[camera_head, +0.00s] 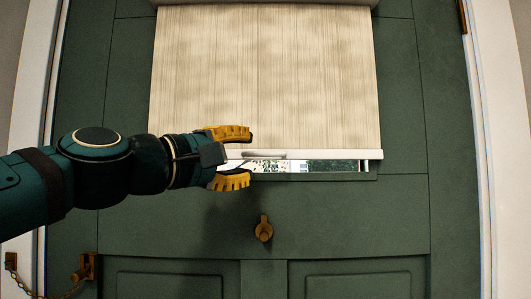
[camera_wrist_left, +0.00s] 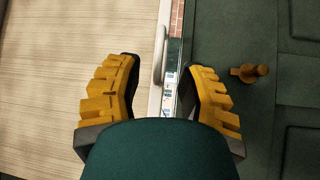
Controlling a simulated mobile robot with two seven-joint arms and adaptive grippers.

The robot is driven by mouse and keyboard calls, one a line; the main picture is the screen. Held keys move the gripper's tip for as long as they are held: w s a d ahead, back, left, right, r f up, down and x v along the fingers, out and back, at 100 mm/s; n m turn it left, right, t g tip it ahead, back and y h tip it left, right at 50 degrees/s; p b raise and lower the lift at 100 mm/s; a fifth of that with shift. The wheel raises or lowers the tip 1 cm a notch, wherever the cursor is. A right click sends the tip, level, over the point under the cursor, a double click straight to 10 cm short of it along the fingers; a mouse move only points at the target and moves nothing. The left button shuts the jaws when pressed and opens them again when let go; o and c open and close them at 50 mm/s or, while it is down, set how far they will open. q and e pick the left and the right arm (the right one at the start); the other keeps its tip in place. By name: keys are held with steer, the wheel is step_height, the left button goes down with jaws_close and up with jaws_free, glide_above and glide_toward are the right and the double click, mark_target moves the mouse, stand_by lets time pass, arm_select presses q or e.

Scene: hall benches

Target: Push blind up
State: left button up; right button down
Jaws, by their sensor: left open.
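The beige blind (camera_head: 265,75) hangs over a window in a dark green door and covers most of it. Its white bottom bar (camera_head: 340,154) has a small handle (camera_head: 265,154) near the middle. A narrow strip of window (camera_head: 315,166) shows below the bar. My left gripper (camera_head: 240,158) is open, with one yellow finger above the bar's level and one below. In the left wrist view, the blind (camera_wrist_left: 80,50) lies to the left, and the bar with its handle (camera_wrist_left: 160,50) runs between the open fingers (camera_wrist_left: 165,85). I cannot tell whether the fingers touch it. My right gripper is not in view.
The green door (camera_head: 180,225) has a brass knob-like fitting (camera_head: 264,229) below the window and a brass chain latch (camera_head: 87,266) at lower left. A white frame (camera_head: 490,150) borders the door. The space right of my left gripper is clear.

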mark_target(261, 153)
arm_select(q)
steer(key=p+x, duration=0.1)
steer(key=x, duration=0.3)
steer(key=shift+w+d+r, duration=0.1)
steer(key=shift+d, duration=0.05)
steer(key=shift+w+d+p, duration=0.35)
steer(key=shift+w+d, duration=0.15)
steer(key=shift+w, duration=0.05)
jaws_close()
